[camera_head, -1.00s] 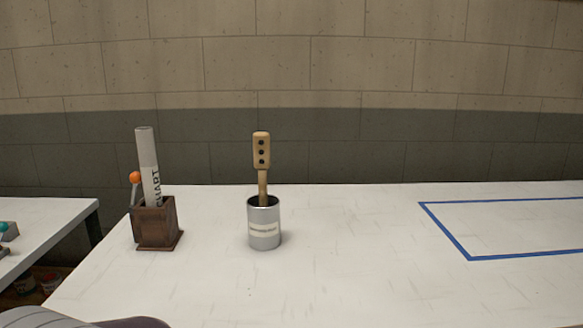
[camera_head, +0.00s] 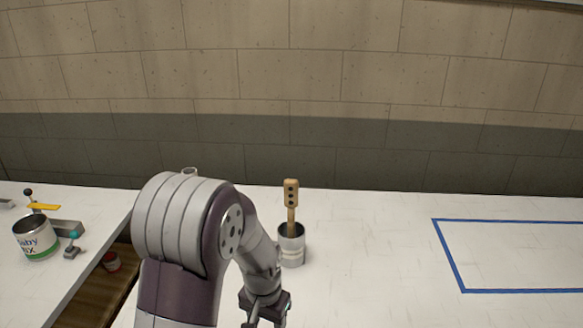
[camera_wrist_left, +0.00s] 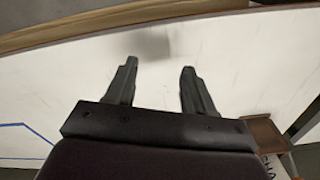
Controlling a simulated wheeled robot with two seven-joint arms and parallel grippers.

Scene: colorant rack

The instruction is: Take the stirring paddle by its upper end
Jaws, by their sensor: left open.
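The stirring paddle (camera_head: 291,201) is wooden, with dark holes in its wide upper end. It stands nearly upright in a grey metal can (camera_head: 291,251) on the white table, its lower end hidden inside. My left gripper (camera_head: 268,314) is low in the head view, nearer than the can and a little left of it, partly cut off by the lower edge. In the left wrist view my left gripper (camera_wrist_left: 158,70) is open and empty over the white table top. I cannot see the paddle in that view. My right gripper is not in view.
My left arm hides the table's left part in the head view. A brown wooden box (camera_wrist_left: 270,135) shows in the left wrist view. A blue outline (camera_head: 455,265) marks clear table at right. A side table at left holds a paint can (camera_head: 36,240).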

